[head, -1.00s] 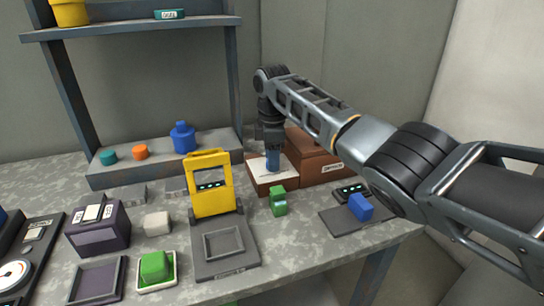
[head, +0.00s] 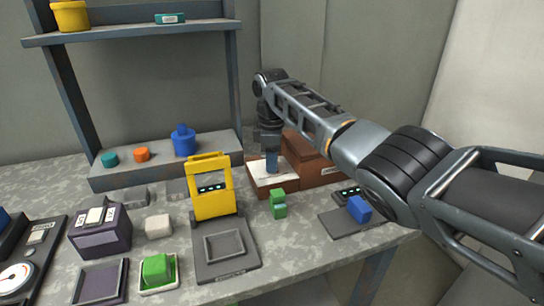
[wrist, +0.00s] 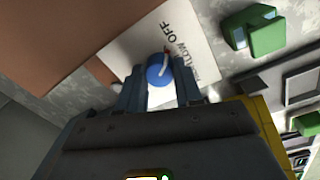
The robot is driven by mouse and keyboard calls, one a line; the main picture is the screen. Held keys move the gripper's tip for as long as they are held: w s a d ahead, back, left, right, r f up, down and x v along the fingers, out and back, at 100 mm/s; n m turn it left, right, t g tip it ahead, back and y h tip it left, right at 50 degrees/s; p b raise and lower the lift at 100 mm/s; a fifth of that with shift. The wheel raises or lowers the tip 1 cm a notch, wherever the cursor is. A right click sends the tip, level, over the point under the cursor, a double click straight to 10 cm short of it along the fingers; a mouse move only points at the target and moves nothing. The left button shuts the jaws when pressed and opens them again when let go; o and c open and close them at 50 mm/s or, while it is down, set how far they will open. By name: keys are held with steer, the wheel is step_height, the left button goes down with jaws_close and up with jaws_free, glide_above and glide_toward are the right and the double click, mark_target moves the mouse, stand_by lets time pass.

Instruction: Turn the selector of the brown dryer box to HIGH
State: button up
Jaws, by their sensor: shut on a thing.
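The brown dryer box (head: 322,172) stands at the back right of the bench, with a white dial plate (head: 259,176) on its lower front part. In the wrist view, the white plate (wrist: 178,40) carries lettering; OFF and LOW are readable, and other print is partly hidden. The blue round selector (wrist: 160,70) with a pale pointer mark sits on the plate. The pointer tip lies near LOW, though its exact setting is hard to tell. My gripper (head: 272,164) points down over the plate; in the wrist view my gripper (wrist: 160,92) is shut on the selector.
A yellow framed device (head: 211,188) stands left of the dryer box. A green block piece (head: 278,204) stands just in front of it, and a blue block (head: 360,208) lies on a dark pad at right. A shelf (head: 130,35) rises at back left.

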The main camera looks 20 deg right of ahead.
steer(key=m+p, duration=0.1)
steer(key=m, duration=0.3)
steer(key=shift+a+r+m+p, duration=0.1)
steer(key=shift+m+p, duration=0.2)
steer(key=m, duration=0.3)
steer(key=shift+m, duration=0.3)
steer(key=m, duration=0.3)
steer(key=shift+m, duration=0.3)
steer(key=shift+w+m+g+b, duration=0.1)
steer(key=shift+m+g+b, duration=0.2)
steer(key=shift+m, duration=1.6)
steer(key=o, duration=1)
steer(key=shift+o, duration=0.2)
steer(key=shift+a+r, duration=0.15)
steer(key=shift+r, duration=3.65)
